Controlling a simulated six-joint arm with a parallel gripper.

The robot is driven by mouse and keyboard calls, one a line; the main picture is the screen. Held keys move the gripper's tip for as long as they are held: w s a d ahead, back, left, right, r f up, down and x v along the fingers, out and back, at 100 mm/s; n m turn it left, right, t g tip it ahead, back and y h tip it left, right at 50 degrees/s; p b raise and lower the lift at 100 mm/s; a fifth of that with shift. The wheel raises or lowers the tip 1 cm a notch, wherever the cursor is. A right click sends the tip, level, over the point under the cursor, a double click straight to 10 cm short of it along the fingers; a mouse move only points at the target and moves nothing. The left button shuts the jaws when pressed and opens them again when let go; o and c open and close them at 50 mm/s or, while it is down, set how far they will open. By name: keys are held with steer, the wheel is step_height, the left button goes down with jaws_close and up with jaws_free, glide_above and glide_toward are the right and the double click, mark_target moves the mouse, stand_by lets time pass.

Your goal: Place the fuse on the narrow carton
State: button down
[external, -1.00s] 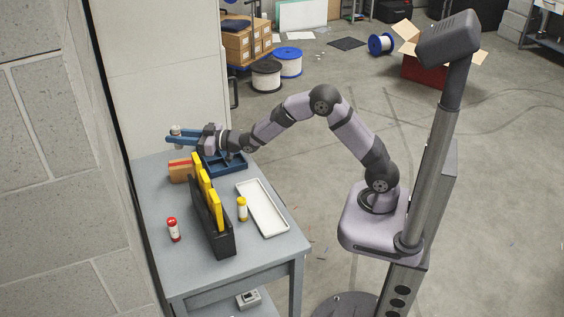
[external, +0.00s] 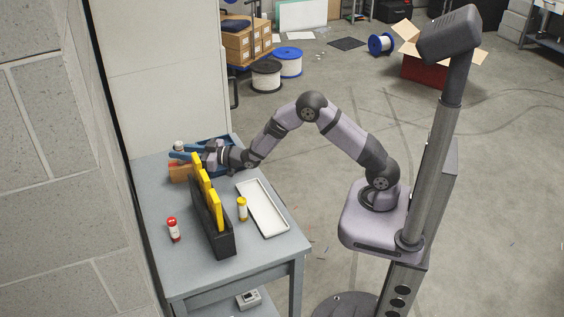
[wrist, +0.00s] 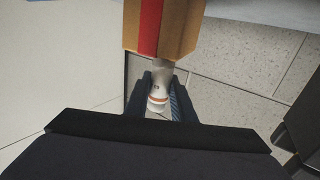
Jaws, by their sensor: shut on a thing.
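The fuse is a small pale cylinder with an orange band in the wrist view (wrist: 158,90); its top shows in the external view (external: 179,146). My gripper (external: 180,153) is shut on the fuse, with one blue finger on each side of it. The narrow carton (external: 180,173) is brown with a red stripe and stands at the far left of the table. It also shows in the wrist view (wrist: 165,28), close to the fuse. My gripper is just above the carton and partly hides it. I cannot tell whether the fuse touches it.
A black rack (external: 222,238) with yellow upright pieces stands in the table's middle. A red-capped cylinder (external: 173,230) is left of it; a yellow-capped one (external: 242,209) and a white tray (external: 263,207) are right. A blue tray (external: 229,142) lies behind my gripper.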

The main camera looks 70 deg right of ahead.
steer(key=shift+f, duration=0.1)
steer(key=c, duration=1.5)
jaws_free()
steer(key=shift+r, duration=0.2)
steer(key=shift+s+d+f, duration=0.15)
steer(key=shift+s, duration=0.4)
steer(key=s, duration=0.1)
steer(key=s+b, duration=0.1)
steer(key=s, duration=0.1)
steer(key=shift+s+d, duration=0.2)
steer(key=shift+d, duration=0.15)
steer(key=shift+s+r+b, duration=0.2)
steer(key=shift+r+b, duration=0.4)
steer(key=shift+r, duration=2.95)
